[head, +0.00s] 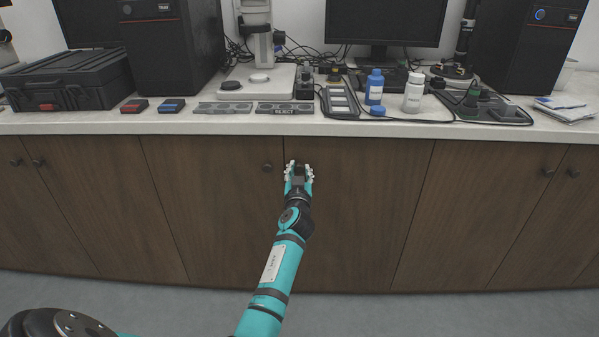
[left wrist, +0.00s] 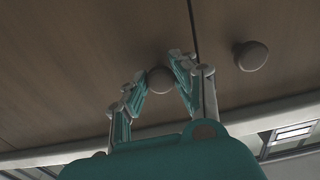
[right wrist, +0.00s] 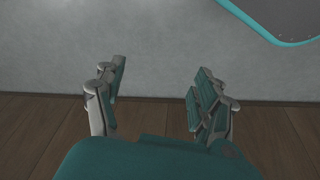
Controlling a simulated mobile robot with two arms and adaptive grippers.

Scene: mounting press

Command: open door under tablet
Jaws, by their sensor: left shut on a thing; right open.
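The brown cabinet door (head: 360,215) lies below a flat dark-framed device (head: 340,102) on the counter, which may be the tablet. The door looks closed, flush with its neighbours. My left gripper (head: 299,170) is at this door's upper left corner. In the left wrist view my left gripper (left wrist: 160,75) is shut on a round knob (left wrist: 160,79), with a finger on each side. In the head view the gripper hides that knob. My right gripper (right wrist: 158,85) shows only in the right wrist view, open and empty, with its fingers wide apart.
The neighbouring door (head: 210,205) has its own knob (head: 267,167) close beside my left gripper; this knob also shows in the left wrist view (left wrist: 251,56). The white countertop (head: 240,124) overhangs the doors. Bottles and electronics stand on it. The grey floor (head: 400,315) in front looks clear.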

